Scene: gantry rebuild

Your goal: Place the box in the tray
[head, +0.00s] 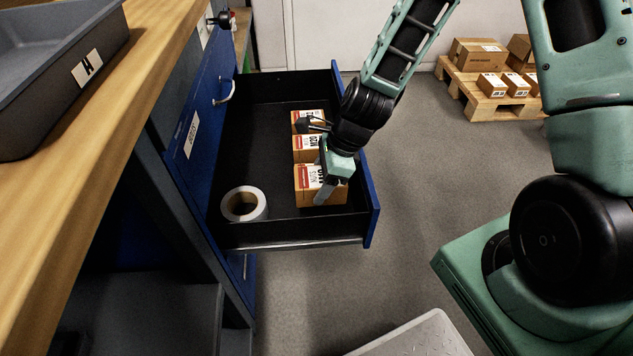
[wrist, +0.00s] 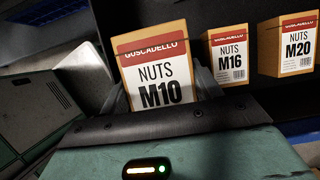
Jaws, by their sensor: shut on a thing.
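My gripper (head: 326,190) reaches down into the open drawer and is shut on the nearest small orange-brown box. In the wrist view this box (wrist: 155,69) reads "NUTS M10", with a finger beside it on each side. In the head view the box (head: 306,184) is partly hidden by my gripper; I cannot tell whether it still touches the drawer floor. A dark grey tray (head: 88,68), marked with an "A" label, stands on the wooden bench at the upper left, partly out of frame.
Boxes marked M16 (wrist: 232,57) and M20 (wrist: 288,46) stand behind in the drawer (head: 262,118). A tape roll (head: 244,204) lies in its front left corner. The wooden bench top (head: 110,120) is higher, to the left. A pallet with cartons (head: 490,95) stands at the back right.

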